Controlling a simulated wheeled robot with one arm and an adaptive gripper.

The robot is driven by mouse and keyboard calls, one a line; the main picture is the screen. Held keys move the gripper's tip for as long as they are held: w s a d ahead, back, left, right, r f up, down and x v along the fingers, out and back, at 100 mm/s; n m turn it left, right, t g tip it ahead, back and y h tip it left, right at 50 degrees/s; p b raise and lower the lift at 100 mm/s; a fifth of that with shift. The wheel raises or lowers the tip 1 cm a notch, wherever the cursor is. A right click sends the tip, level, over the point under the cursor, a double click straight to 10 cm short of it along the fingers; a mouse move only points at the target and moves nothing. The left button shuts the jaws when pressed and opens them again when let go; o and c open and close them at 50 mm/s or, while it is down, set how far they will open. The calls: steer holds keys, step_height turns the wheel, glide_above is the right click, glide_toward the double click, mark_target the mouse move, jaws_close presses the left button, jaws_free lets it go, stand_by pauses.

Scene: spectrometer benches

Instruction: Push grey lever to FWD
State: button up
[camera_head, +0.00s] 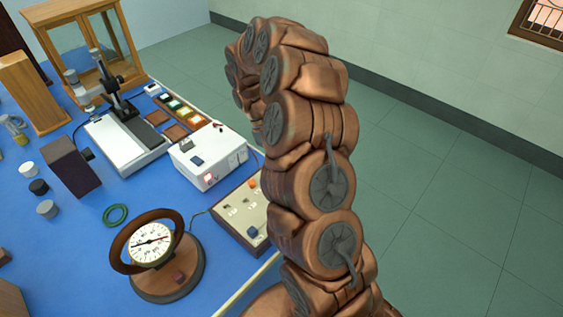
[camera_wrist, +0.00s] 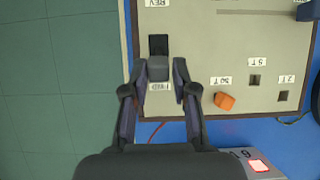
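The beige control box (camera_wrist: 205,55) fills much of the wrist view. Its grey lever (camera_wrist: 158,68) stands at the end of a dark slot beside the FWD label (camera_wrist: 160,87), which is partly covered. The REV label (camera_wrist: 158,3) is at the slot's other end, where the slot is empty. My gripper (camera_wrist: 159,66) has one finger on each side of the grey lever, close against it, and seems shut on it. In the head view the control box (camera_head: 233,221) shows partly; my arm hides the grey lever and the gripper there.
An orange knob (camera_wrist: 225,101) is right of my gripper on the box. A dark blue lever (camera_wrist: 305,12) is further right. A white instrument (camera_head: 208,160) and a round dial gauge (camera_head: 152,244) stand near the box on the blue bench. Floor beyond the bench edge is clear.

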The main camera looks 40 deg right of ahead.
steer(key=o, duration=0.3)
steer(key=shift+r, duration=0.1)
steer(key=v, duration=1.2)
stand_by(0.6)
